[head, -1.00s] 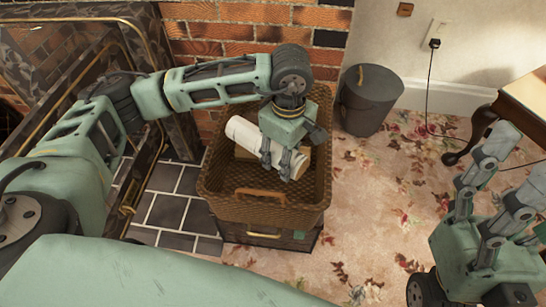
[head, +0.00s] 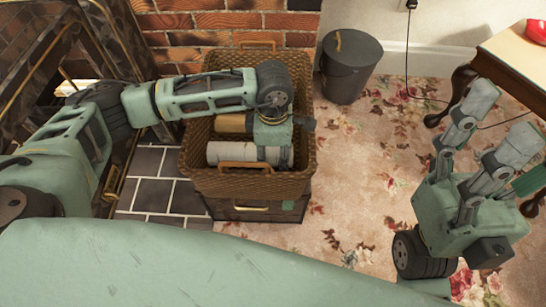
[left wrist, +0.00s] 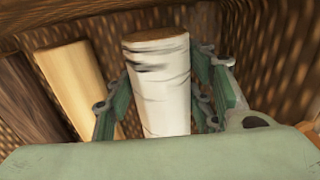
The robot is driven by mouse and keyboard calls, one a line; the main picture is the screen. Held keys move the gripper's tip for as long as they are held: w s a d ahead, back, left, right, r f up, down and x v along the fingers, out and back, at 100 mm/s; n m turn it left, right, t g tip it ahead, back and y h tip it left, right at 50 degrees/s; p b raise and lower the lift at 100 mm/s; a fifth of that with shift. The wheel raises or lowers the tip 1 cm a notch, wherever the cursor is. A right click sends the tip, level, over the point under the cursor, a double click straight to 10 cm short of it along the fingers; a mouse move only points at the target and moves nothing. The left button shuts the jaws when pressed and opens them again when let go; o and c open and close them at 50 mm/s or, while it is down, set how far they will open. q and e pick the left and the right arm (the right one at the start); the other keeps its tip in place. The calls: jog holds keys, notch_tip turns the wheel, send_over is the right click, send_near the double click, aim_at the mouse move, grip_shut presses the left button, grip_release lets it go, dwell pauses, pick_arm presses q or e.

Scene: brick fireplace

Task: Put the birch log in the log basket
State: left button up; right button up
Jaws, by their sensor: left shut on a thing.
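The birch log (head: 228,153), white with dark marks, lies level inside the wicker log basket (head: 245,184), along its front wall. My left gripper (head: 272,154) reaches down into the basket and is shut around the log. The left wrist view shows the birch log (left wrist: 160,85) between the fingers of my left gripper (left wrist: 165,95). Whether the log touches the basket floor is hidden. My right gripper (head: 500,118) is open and empty, over the carpet at the right.
A tan log (left wrist: 72,80) and a darker brown log (left wrist: 22,95) lie in the basket beside the birch log. A dark lidded bucket (head: 350,70) stands right of the basket. A brick wall (head: 220,22) is behind it. A wooden table (head: 515,60) is at the right.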

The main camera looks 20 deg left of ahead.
pick_arm(q)
notch_tip(320, 180, down, 2)
jog(key=shift+f, duration=0.2)
jog(key=shift+r, duration=0.1)
jog(key=o, duration=1)
jog(key=shift+f+b, duration=0.2)
jog(key=shift+b, duration=0.15)
jog(key=o, duration=0.5)
jog(key=shift+r, duration=0.1)
